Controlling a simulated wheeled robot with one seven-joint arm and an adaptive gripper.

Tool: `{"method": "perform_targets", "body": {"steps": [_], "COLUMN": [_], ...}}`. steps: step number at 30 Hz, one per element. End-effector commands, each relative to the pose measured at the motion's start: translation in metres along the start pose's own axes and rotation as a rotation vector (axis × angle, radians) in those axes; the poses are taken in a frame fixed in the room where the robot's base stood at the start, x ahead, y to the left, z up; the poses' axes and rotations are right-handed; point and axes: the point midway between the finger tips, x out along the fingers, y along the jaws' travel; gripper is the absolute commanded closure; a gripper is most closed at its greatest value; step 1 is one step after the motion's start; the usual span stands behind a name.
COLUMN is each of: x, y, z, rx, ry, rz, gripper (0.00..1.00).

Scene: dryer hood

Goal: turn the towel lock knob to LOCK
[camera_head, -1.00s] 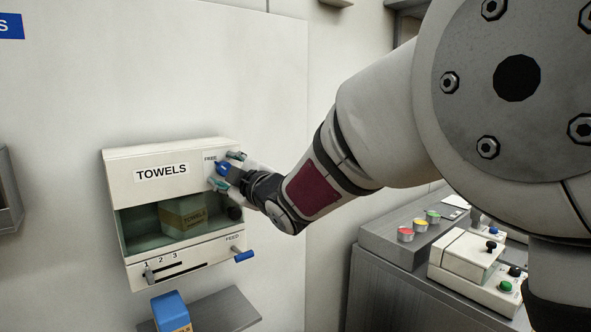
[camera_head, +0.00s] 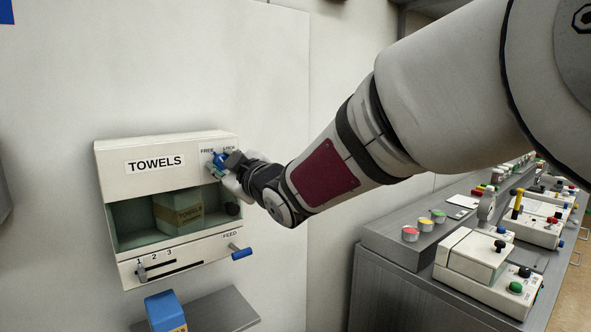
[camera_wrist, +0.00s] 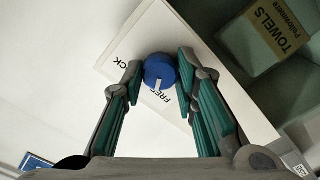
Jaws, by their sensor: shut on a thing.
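The towel lock knob (camera_head: 219,160) is blue and sits at the upper right of the white TOWELS dispenser (camera_head: 114,161), under the labels FREE (camera_head: 207,151) and LOCK (camera_head: 229,149). My gripper (camera_head: 221,164) reaches it from the right and is shut on it. In the wrist view the round knob (camera_wrist: 160,70) lies between the teal-padded fingertips of my gripper (camera_wrist: 160,62). Its white mark (camera_wrist: 158,85) is on the side near the FREE lettering (camera_wrist: 168,96). The LOCK label is partly covered by the left finger there.
Below on the dispenser are a blue FEED handle (camera_head: 242,253) and a numbered slider (camera_head: 141,272). A grey shelf (camera_head: 218,309) juts out below. A bench with control boxes (camera_head: 470,260) stands right.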

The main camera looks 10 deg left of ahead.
Motion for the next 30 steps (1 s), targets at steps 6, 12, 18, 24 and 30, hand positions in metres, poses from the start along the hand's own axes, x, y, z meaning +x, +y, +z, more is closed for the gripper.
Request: {"method": "perform_targets", "body": {"steps": [6, 12, 18, 24, 30], "x": [0.0016, 0.0014, 0.0013, 0.0011, 0.0007], "y": [-0.0005, -0.0006, -0.0015, -0.0017, -0.0011], "z": [0.0045, 0.0043, 0.0040, 0.0037, 0.0028], "rx": [0.206, 0.396, 0.586, 0.775, 0.961], "ry": [0.001, 0.001, 0.001, -0.001, -0.001], "rz": [0.001, 0.001, 0.000, -0.001, 0.000], "gripper": [1.00, 1.00, 1.00, 1.00, 1.00]}}
